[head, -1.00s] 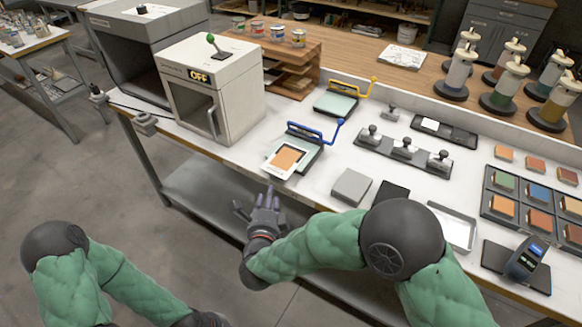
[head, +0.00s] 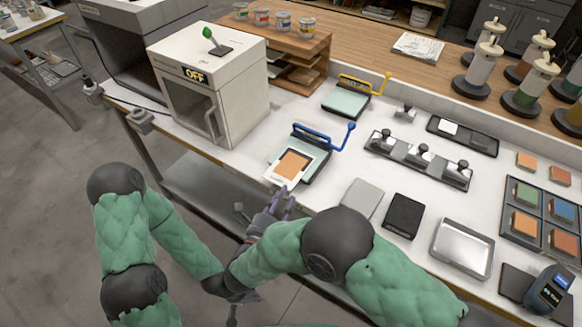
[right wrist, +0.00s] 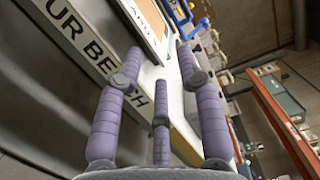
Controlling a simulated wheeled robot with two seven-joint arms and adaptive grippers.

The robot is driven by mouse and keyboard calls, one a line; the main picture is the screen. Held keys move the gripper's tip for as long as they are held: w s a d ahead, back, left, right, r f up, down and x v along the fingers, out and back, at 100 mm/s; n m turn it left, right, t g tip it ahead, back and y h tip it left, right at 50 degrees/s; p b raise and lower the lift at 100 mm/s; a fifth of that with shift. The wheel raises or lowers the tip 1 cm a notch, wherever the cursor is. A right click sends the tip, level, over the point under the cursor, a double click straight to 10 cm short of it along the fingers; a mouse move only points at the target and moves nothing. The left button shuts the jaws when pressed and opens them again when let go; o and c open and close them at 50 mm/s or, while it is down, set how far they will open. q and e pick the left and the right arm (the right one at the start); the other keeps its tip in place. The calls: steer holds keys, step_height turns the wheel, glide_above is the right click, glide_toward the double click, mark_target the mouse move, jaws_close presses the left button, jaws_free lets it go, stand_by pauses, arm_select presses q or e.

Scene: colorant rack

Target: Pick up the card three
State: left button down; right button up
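A white-bordered card with an orange square (head: 292,167) lies on the pale green bed of the blue-handled press (head: 318,162), its near corner jutting over the press's front. Its label is too small to read in the head view, so I cannot confirm it is card three. My right gripper (head: 281,197) is just in front of the card at the table's front edge. In the right wrist view, the right gripper's fingers (right wrist: 159,72) are spread and empty, with the card (right wrist: 146,22) beyond them, apart. My left gripper (head: 233,308) hangs low, off the table; its fingers are unclear.
A white cabinet marked OFF (head: 212,88) stands left of the press. A yellow-handled press (head: 345,101) is behind. A grey block (head: 362,199), black pad (head: 404,215) and metal tray (head: 462,250) lie to the right. A stamp rack (head: 418,162) stands behind them.

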mark_target(295, 176)
steer(key=x, duration=0.1)
steer(key=b+x, duration=0.1)
steer(key=x, duration=0.3)
steer(key=shift+w+f+b, duration=0.2)
steer(key=shift+f+b, duration=0.1)
steer(key=shift+b, duration=0.05)
steer(key=shift+w, duration=0.2)
steer(key=shift+r, duration=0.1)
steer(key=shift+c, duration=0.3)
jaws_close()
